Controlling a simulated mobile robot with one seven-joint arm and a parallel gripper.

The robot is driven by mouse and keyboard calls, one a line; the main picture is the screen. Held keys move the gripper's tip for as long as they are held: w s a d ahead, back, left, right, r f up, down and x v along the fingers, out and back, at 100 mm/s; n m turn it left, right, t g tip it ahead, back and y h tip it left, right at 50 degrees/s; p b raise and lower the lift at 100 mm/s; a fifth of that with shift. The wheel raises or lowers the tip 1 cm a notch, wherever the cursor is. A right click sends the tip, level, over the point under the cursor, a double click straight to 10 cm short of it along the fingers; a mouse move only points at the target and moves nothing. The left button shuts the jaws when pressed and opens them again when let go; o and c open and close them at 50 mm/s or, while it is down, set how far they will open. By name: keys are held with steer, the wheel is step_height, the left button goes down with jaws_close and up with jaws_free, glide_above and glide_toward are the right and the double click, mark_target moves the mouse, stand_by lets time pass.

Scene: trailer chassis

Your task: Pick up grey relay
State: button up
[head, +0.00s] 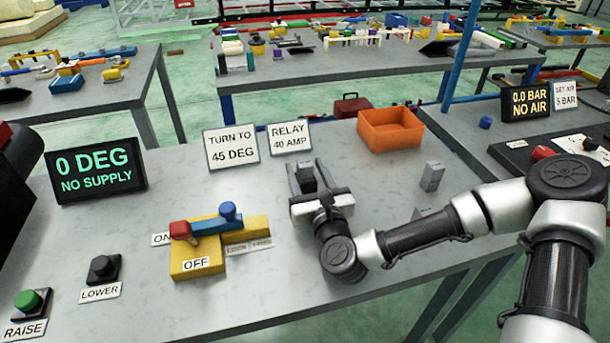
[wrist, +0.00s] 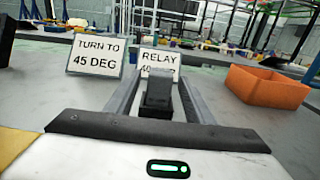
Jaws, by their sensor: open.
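A grey block (head: 432,177), which looks like the grey relay, stands upright on the grey table to the right of my gripper, below the orange bin. A second light grey piece (head: 424,212) lies nearer, partly hidden by my arm. My gripper (head: 305,164) is open low over the table, facing the label signs. A dark, nearly black block (head: 307,178) stands between its fingers; it also shows between them in the wrist view (wrist: 158,94). I see no firm grip on it, and its base is hidden.
The orange bin (head: 391,129) stands at the back right. Signs reading "RELAY 40 AMP" (head: 290,137) and "TURN TO 45 DEG" (head: 231,147) stand behind my gripper. A yellow switch base (head: 197,262) with red and blue knobs lies to the left.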

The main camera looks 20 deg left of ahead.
steer(key=x, duration=0.4)
steer(key=shift+w+a+r, duration=0.1)
steer(key=shift+w+a, duration=0.1)
steer(key=shift+w, duration=0.1)
steer(key=c, duration=1.1)
steer(key=shift+c, duration=0.2)
steer(key=shift+r, duration=0.1)
